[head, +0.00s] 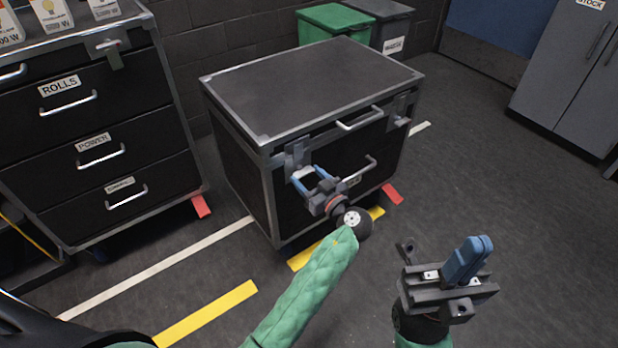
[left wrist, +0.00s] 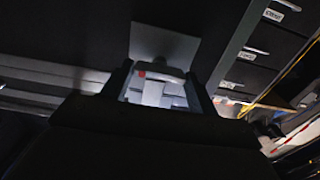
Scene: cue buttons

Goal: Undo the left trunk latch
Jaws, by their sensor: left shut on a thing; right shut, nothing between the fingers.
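The black trunk (head: 318,100) with metal edges stands on the floor in the middle of the head view. Its left latch (head: 294,160) is a grey plate near the front left corner, partly hidden by my left gripper. My left gripper (head: 304,178), with blue fingers, is at this latch and shut on it. In the left wrist view the latch (left wrist: 163,48) shows as a pale plate and loop between the fingers, with a small red spot. The right latch (head: 400,108) is at the trunk's front right. My right gripper (head: 468,260) is shut and empty, right of the trunk and apart from it.
A drawer cabinet (head: 95,125) with labelled drawers stands at the left. A green bin (head: 335,20) and a grey bin (head: 392,35) stand behind the trunk. A grey locker (head: 570,85) is at the far right. The floor (head: 500,190) at the right is clear.

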